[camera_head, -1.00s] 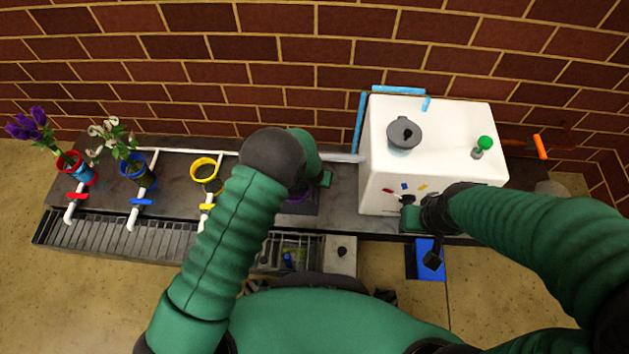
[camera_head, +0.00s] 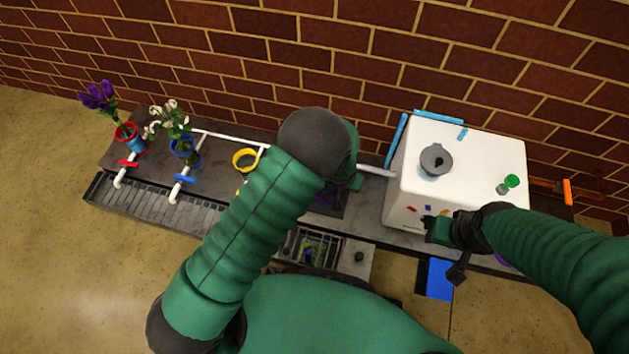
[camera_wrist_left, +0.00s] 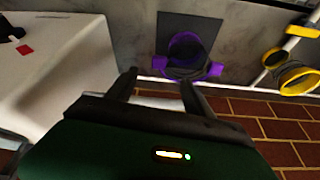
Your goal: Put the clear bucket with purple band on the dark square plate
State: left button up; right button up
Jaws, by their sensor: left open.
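The clear bucket with purple band (camera_wrist_left: 186,50) stands upright on the dark square plate (camera_wrist_left: 212,24) in the left wrist view. Its purple band has tabs sticking out at both sides. My left gripper (camera_wrist_left: 158,88) is open and empty, its fingers apart from the bucket, on the wall side of it. In the head view my left arm hides most of the bucket, and only part of the plate (camera_head: 338,205) shows beside my left gripper (camera_head: 350,172). My right gripper (camera_head: 436,230) is at the front of the white box; its fingers are unclear.
The white box (camera_head: 470,160) stands right of the plate. Yellow (camera_head: 245,159), blue (camera_head: 183,147) and red (camera_head: 125,133) banded holders line the counter to the left; the latter two hold flowers. A white pipe (camera_head: 225,138) runs along the back. A brick wall rises behind.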

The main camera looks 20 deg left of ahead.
pick_arm(q)
jog(key=s+a+r+n, duration=0.1)
jog(key=s+a+r, duration=0.2)
jog(key=a+r, duration=0.55)
jog(key=s+a+r, duration=0.3)
jog(key=s+r, duration=0.2)
jog(key=s, duration=0.2)
jog(key=s+a+r+g, duration=0.1)
jog(key=s+a+r, duration=0.2)
jog(key=s+r, duration=0.3)
jog(key=shift+s+a+r+n+g, duration=0.2)
jog(key=shift+s+n+g, duration=0.1)
jog(key=shift+s, duration=0.95)
